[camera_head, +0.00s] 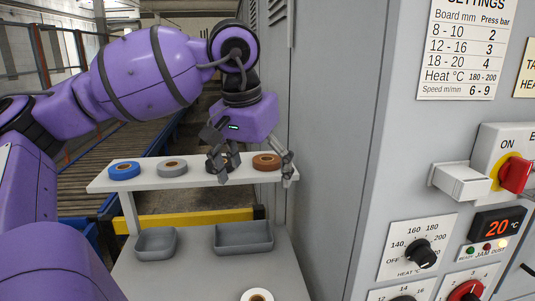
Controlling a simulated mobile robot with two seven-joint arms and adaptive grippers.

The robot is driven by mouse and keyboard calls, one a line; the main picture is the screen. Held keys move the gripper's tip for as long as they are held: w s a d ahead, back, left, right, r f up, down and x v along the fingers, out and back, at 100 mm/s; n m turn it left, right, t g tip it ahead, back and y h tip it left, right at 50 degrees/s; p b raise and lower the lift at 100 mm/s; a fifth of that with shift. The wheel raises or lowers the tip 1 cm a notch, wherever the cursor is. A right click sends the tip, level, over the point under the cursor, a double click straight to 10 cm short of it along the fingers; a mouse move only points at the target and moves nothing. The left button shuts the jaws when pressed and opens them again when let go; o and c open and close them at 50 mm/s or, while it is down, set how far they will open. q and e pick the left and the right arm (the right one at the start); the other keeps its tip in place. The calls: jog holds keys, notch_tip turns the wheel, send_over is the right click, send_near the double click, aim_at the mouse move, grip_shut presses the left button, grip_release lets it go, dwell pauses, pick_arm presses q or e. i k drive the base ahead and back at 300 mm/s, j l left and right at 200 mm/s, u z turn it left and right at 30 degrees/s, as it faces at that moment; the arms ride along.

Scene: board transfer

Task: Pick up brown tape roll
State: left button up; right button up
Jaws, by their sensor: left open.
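The brown tape roll (266,162) lies flat on the right part of the narrow white shelf. My left gripper (254,176) is open above the shelf, fingers pointing down. One finger shows left of the brown roll, in front of a dark roll, and the other at the brown roll's right side. Whether either finger touches the roll cannot be told. The gripper holds nothing that I can see. My right gripper is out of view.
A blue roll (124,170), a grey roll (172,168) and a dark roll (233,160), partly hidden, share the shelf (148,182). Two grey trays (244,237) and a white roll (257,295) sit on the lower surface. A grey control cabinet (345,150) stands close on the right.

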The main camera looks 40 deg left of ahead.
aim_at(265, 162)
jog(key=i+j, duration=0.65)
jog(key=j, duration=0.2)
